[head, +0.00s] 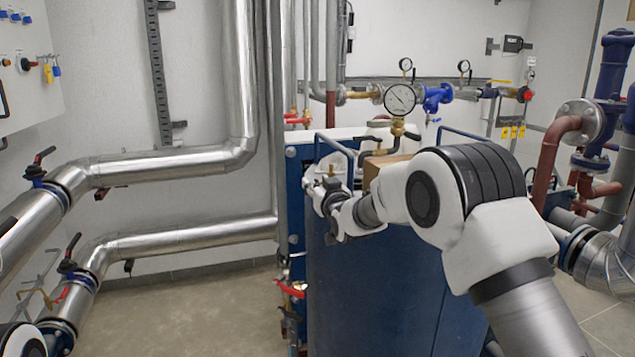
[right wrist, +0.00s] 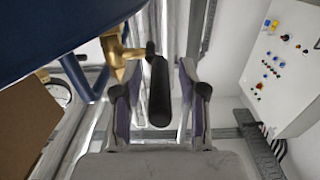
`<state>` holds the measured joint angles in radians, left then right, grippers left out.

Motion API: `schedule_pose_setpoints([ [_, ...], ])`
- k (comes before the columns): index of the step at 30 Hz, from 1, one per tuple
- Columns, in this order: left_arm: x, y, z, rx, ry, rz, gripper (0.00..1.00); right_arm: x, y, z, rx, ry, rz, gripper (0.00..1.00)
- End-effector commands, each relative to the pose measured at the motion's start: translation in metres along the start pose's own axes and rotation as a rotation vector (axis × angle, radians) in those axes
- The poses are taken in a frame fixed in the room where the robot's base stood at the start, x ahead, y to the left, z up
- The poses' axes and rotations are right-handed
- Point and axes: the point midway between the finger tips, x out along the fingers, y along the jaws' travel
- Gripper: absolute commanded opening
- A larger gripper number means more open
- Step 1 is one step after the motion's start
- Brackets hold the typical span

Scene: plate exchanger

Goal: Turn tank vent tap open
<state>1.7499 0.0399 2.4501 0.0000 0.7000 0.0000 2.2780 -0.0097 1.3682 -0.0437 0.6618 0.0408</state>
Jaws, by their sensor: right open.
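The tap shows in the right wrist view as a brass body (right wrist: 118,55) at the edge of a blue tank (right wrist: 50,30), with a black handle (right wrist: 159,98). My right gripper (right wrist: 160,76) is open, and its two fingers stand on either side of the handle with gaps visible on both sides. In the head view my right gripper (head: 326,192) is at the upper left edge of the blue tank (head: 365,285). There the wrist and fingers partly cover this area, and I cannot clearly make out the tap. My left gripper is not in view.
A pressure gauge (head: 400,98) on a brass fitting rises behind my right wrist. A brown block (head: 385,166) sits beside the wrist. Silver pipes (head: 170,163) run along the left wall. A red-handled valve (head: 291,288) is low beside the tank. The floor (head: 190,312) at left is clear.

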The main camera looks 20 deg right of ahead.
Motion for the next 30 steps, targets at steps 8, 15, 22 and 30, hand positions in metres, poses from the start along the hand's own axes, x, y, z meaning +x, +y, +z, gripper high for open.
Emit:
schedule_pose_setpoints([
  [8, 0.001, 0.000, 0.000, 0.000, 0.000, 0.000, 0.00, 0.000, 0.000, 0.001, 0.000, 0.000, 0.000, 0.00],
  [15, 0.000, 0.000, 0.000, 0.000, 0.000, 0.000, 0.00, 0.000, 0.000, 0.000, 0.000, -0.002, 0.000, 0.00],
  [22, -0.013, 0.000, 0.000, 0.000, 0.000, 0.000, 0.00, 0.001, 0.000, -0.006, 0.000, -0.042, -0.001, 0.00],
  [30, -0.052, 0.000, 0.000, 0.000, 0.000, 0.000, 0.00, 0.003, -0.001, -0.017, -0.002, -0.187, -0.002, 0.00],
])
